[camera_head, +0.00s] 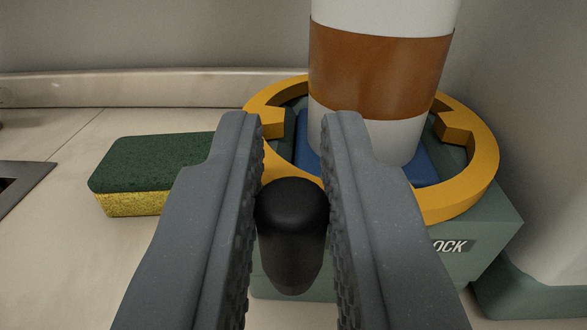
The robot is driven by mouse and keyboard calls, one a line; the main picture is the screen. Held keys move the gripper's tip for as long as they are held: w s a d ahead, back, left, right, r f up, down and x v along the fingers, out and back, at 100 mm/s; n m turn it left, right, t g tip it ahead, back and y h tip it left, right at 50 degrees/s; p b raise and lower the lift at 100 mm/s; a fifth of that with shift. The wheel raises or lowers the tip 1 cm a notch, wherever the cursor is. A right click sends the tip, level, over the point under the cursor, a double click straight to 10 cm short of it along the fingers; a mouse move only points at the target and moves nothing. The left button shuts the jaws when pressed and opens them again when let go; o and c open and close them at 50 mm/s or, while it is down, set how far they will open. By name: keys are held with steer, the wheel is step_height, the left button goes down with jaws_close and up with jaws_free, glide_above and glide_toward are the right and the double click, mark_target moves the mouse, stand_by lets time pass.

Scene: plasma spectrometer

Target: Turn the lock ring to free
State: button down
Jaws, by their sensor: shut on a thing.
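The lock ring (468,189) is a yellow-orange ring with inward tabs, lying on a grey-green base block (380,268). A black rounded knob (291,232) stands at the ring's near side. My gripper (293,180) is in the middle of the view with its two ridged grey fingers on either side of the knob, shut on it. A label on the block's front shows the letters "OCK"; the rest is hidden by my right finger. A white cylinder with a brown band (378,65) stands upright inside the ring, over a blue part (425,168).
A green and yellow sponge (150,172) lies on the pale counter to the left of the ring. A dark recess with a metal rim (22,180) is at the far left edge. A grey wall and ledge stand behind, and a pale curved body is close on the right.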

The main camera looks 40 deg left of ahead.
steer(key=c, duration=1.5)
jaws_free()
steer(key=shift+o, duration=0.2)
steer(key=b+v, duration=0.8)
steer(key=v, duration=0.5)
steer(key=shift+s, duration=0.35)
steer(key=shift+d, duration=0.2)
